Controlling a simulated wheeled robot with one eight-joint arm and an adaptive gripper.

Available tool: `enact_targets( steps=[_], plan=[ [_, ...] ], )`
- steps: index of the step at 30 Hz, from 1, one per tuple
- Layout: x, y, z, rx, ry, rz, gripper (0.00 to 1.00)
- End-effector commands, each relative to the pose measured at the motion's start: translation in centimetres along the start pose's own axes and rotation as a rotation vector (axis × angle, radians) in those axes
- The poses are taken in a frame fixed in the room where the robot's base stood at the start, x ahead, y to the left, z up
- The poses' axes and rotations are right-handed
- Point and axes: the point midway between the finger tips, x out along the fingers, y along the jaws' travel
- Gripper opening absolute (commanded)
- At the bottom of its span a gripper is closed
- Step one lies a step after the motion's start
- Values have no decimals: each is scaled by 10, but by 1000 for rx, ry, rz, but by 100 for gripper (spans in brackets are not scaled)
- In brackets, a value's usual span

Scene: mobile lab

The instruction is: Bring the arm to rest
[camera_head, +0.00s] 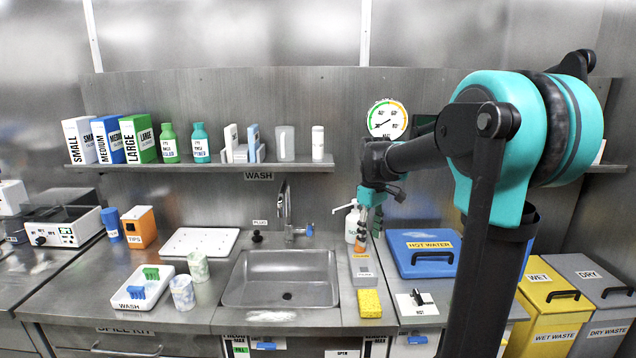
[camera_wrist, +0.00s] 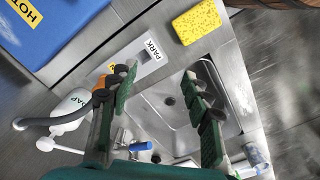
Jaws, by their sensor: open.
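My gripper (camera_head: 368,228) hangs pointing down from my dark arm, over the counter right of the sink. In the wrist view its two green-padded fingers (camera_wrist: 165,98) stand wide apart, with nothing held between them. Beyond the gap lie the steel sink (camera_wrist: 153,112) and the grey block labelled PARK (camera_wrist: 150,56). A small orange thing (camera_head: 361,243) shows by the fingertips above the block; part of it is hidden, and I cannot tell whether it touches a finger.
The white soap bottle (camera_wrist: 75,108) stands close beside the gripper. The blue hot water box (camera_head: 422,262) is to its right, and a yellow sponge (camera_head: 370,304) lies in front. The faucet (camera_head: 286,212) rises behind the sink (camera_head: 280,276). A loaded shelf (camera_head: 215,167) runs above.

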Motion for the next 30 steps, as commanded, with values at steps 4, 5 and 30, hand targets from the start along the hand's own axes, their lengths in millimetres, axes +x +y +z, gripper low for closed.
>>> enact_targets(
  steps=[4,5,30],
  plan=[
    [10,-7,12,47,17,13,49],
    [12,-8,14,57,21,16,49],
    [156,-115,173,715,317,131,49]
  ],
)
